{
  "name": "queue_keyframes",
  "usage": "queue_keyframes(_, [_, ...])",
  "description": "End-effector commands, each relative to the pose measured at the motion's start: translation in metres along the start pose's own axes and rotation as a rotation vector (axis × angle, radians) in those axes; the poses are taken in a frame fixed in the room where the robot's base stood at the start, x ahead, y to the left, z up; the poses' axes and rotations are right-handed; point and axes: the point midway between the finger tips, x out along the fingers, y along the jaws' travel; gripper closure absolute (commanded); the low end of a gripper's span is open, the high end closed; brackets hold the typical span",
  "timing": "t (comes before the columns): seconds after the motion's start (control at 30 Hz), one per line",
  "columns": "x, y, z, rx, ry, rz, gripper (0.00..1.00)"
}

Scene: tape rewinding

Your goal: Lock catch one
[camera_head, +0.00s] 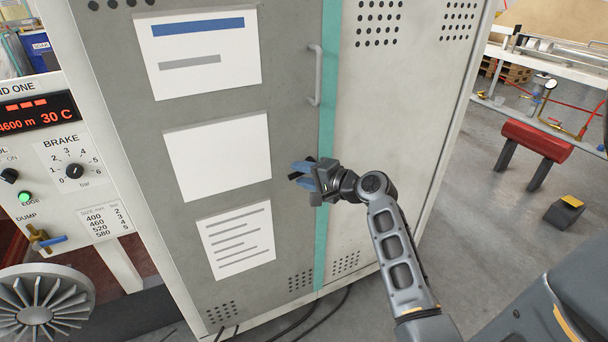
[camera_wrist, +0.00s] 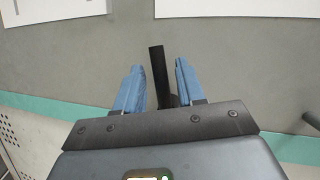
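A black bar-shaped lever (camera_wrist: 157,70), which appears to be the catch, stands out from the grey cabinet door (camera_head: 150,130). My gripper (camera_head: 302,175) is at the door, just left of the teal strip (camera_head: 325,120). In the wrist view, its two blue fingers (camera_wrist: 160,84) are apart, one on each side of the lever, with narrow gaps showing. The lever's lower end is hidden behind the gripper body. In the head view the gripper covers much of the lever. Whether this is catch one cannot be told; no label shows.
A grey pull handle (camera_head: 316,75) is on the door above my gripper. White sheets (camera_head: 218,157) are on the door to the left. A control panel (camera_head: 75,150) with a brake dial and a slotted wheel (camera_head: 40,305) stand at far left. The floor at right is partly clear.

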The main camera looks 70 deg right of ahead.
Motion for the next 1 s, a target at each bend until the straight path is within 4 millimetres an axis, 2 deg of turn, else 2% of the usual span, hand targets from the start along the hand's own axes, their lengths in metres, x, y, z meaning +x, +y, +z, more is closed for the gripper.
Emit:
queue_keyframes(0.03, [-0.0001, 0.0000, 0.0000, 0.000, 0.000, 0.000, 0.67])
queue_keyframes(0.4, [-0.0003, 0.0002, -0.0001, 0.000, 0.000, 0.000, 1.00])
queue_keyframes(1.0, [-0.0003, 0.0007, 0.0000, -0.015, 0.004, 0.008, 1.00])
